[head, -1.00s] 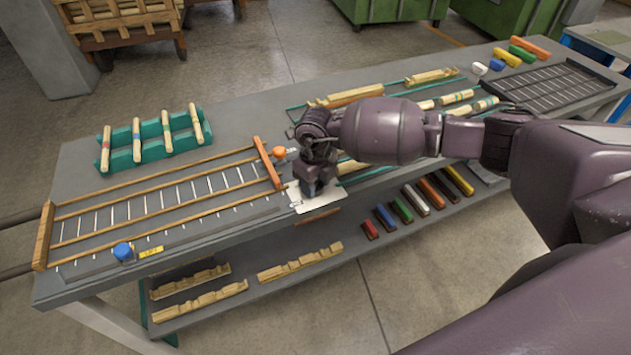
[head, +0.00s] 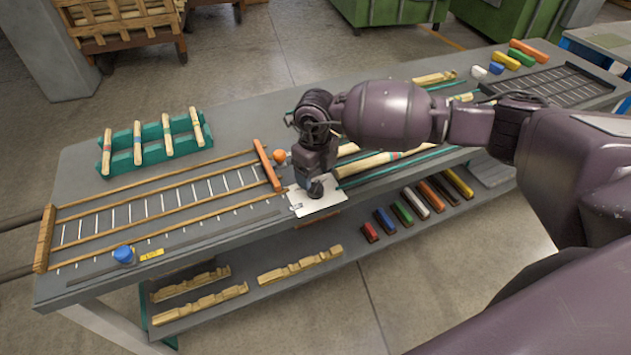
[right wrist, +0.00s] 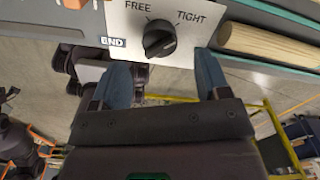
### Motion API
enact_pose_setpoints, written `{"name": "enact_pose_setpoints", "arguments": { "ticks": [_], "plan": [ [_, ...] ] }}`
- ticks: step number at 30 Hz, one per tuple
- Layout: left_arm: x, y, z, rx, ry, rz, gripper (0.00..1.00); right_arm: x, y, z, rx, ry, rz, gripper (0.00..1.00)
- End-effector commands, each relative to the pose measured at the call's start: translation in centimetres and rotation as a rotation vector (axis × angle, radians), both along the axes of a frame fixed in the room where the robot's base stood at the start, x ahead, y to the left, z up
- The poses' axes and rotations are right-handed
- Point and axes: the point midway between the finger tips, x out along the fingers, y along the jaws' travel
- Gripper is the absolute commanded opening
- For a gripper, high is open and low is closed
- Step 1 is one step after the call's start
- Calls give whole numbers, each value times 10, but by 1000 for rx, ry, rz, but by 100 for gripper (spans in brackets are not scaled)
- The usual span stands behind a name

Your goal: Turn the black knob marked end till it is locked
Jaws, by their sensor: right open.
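The black knob (right wrist: 159,39) sits on a white plate (right wrist: 185,52) in the right wrist view. The plate is printed FREE at upper left and TIGHT at upper right, with an END label (right wrist: 113,42) at its left. I cannot tell exactly where the knob points. My right gripper (right wrist: 165,76) is open and empty, its two blue fingers towards the knob, with the knob ahead of the gap between them. In the head view my right gripper (head: 316,188) is over the white plate (head: 325,206) near the bench's front edge and hides the knob. My left gripper is not in view.
A wooden ladder-like frame (head: 150,177) lies left of the plate, with an orange knob (head: 280,156) and a blue knob (head: 123,254) nearby. A wooden rod (right wrist: 262,43) lies right of the plate. A green rack (head: 150,155) stands behind. A lower shelf holds coloured blocks (head: 402,211).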

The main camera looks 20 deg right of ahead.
Motion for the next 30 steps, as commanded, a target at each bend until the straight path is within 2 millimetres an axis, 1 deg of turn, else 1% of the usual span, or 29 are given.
{"name": "enact_pose_setpoints", "arguments": {
  "ticks": [1, 6, 12, 17, 30],
  "plan": [
    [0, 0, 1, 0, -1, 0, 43, 0, 0, 11, -1, -4, 2, 69],
    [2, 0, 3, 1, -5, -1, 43, 0, 0, 38, -1, -3, 0, 69],
    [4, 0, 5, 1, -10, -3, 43, 0, 0, 57, -1, 0, 0, 69],
    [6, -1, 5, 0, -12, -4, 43, 0, 0, 60, -1, 0, -1, 69],
    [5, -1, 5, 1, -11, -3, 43, 0, 0, 60, 0, 0, 7, 69]
  ]
}}
